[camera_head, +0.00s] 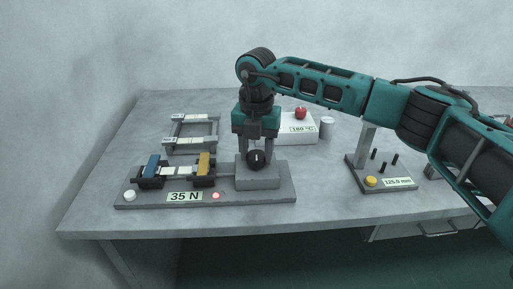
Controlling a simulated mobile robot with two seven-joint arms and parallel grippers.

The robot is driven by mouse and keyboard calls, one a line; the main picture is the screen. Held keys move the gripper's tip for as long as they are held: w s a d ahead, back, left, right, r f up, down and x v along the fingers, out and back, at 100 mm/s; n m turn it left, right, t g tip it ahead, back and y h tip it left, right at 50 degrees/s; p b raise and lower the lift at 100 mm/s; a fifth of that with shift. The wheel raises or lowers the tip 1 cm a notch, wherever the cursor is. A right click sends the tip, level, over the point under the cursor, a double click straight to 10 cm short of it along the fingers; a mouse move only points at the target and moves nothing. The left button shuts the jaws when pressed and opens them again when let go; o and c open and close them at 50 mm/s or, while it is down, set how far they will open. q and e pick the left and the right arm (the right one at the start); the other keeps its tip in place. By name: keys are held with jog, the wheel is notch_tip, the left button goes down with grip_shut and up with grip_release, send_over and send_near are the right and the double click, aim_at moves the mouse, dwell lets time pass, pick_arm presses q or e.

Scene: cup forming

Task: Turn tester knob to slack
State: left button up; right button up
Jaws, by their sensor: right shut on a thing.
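The tester (250,197) is a grey base plate near the table's front left. Its label (184,197) reads 35 N, with a lit red lamp (216,196) to the right and a white button (130,196) at the left end. A blue clamp (152,166) and a yellow clamp (203,166) stand on it with a pale strip (177,171) between them. The black knob (257,160) sits at the block on the tester's right. My right gripper (257,150) points down over the block, shut on the knob. My left gripper is out of view.
A grey rack (192,146) stands behind the tester. A white box (297,138) reading 180 °C, with a red ball-shaped knob (301,113), and a grey cylinder (327,128) stand farther back. A gauge stand (384,186) with a yellow button is at right. The table between is clear.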

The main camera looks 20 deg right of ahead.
jog(key=n, duration=0.4)
jog(key=shift+n, duration=0.3)
jog(key=n, duration=0.4)
jog(key=shift+n+p, duration=0.3)
jog(key=n, duration=1.2)
jog(key=shift+n+b, duration=0.3)
jog(key=shift+n, duration=0.1)
jog(key=n, duration=0.9)
jog(key=shift+n+b, duration=0.4)
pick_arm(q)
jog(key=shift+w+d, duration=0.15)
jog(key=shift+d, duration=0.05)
pick_arm(e)
jog(key=n, duration=0.4)
jog(key=shift+n, duration=0.3)
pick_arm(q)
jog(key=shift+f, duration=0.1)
